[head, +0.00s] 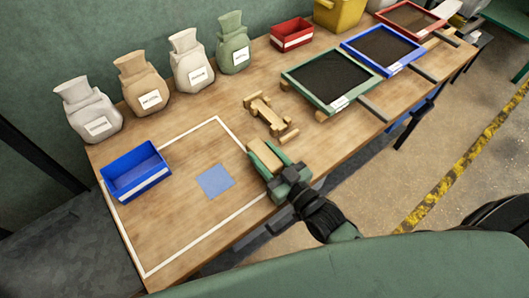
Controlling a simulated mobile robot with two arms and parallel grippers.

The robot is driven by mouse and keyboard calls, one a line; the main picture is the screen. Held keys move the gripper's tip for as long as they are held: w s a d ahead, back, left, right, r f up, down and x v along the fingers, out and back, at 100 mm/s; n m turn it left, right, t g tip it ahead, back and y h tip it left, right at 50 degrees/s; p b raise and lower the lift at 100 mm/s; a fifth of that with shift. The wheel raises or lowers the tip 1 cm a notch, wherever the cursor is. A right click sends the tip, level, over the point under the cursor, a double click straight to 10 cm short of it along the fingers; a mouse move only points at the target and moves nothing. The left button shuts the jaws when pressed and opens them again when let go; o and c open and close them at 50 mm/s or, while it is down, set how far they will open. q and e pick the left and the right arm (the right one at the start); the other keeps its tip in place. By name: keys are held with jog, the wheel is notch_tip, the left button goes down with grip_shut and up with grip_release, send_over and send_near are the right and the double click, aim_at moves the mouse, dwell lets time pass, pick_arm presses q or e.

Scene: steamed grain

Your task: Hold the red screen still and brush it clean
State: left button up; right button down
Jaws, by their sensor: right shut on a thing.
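The red screen (386,10) lies at the far right end of the table, a red frame with dark mesh. A pale object overlaps its right side. My right gripper (267,155) is at the table's front edge, far to the left of the red screen. Its green fingers are shut on a tan wooden block; I cannot tell whether this is the brush, and no bristles show. My left gripper is not in view.
A blue screen (420,47) and a green screen (367,92) lie nearer. A wooden stand (262,110) is just beyond my right gripper. Several sacks (188,68) line the wall. A blue bin (136,172) and blue square (215,181) are left, near bare table.

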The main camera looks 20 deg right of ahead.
aim_at(277, 171)
jog(key=shift+f, duration=0.15)
jog(key=c, duration=0.8)
grip_release()
jog(key=shift+f+b, duration=0.1)
jog(key=shift+b, duration=0.25)
jog(key=shift+s, duration=0.2)
jog(key=v, duration=0.2)
jog(key=b+v, duration=0.1)
jog(key=v, duration=0.4)
jog(key=shift+s+a+r, duration=0.1)
jog(key=shift+s+r, duration=0.15)
jog(key=shift+r, duration=0.15)
